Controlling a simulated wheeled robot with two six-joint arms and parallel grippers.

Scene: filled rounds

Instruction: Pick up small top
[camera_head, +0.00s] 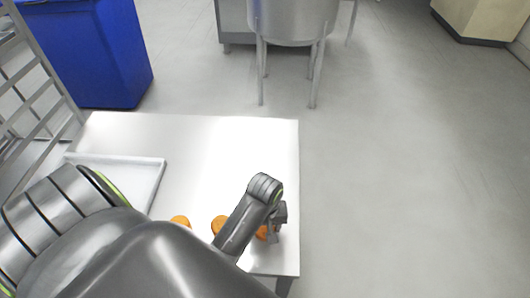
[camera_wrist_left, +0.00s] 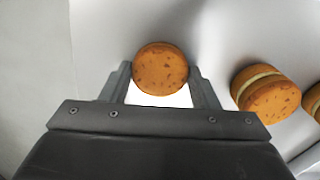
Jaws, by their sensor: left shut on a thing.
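A small round orange-brown top (camera_wrist_left: 160,68) with darker specks sits between the fingers of my left gripper (camera_wrist_left: 160,80) in the left wrist view. The fingers are shut on its two sides. In the head view the left gripper (camera_head: 275,226) is over the right front part of the table, and the orange top (camera_head: 261,233) shows partly beside it. I cannot tell whether the top touches the table. My right gripper is in neither view.
A filled round (camera_wrist_left: 266,94) with a pale layer between two orange discs lies right of the held top; another (camera_wrist_left: 315,102) is cut off by the edge. A white tray (camera_head: 150,165) lies on the pale table (camera_head: 230,135). A blue bin (camera_head: 95,50) stands behind.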

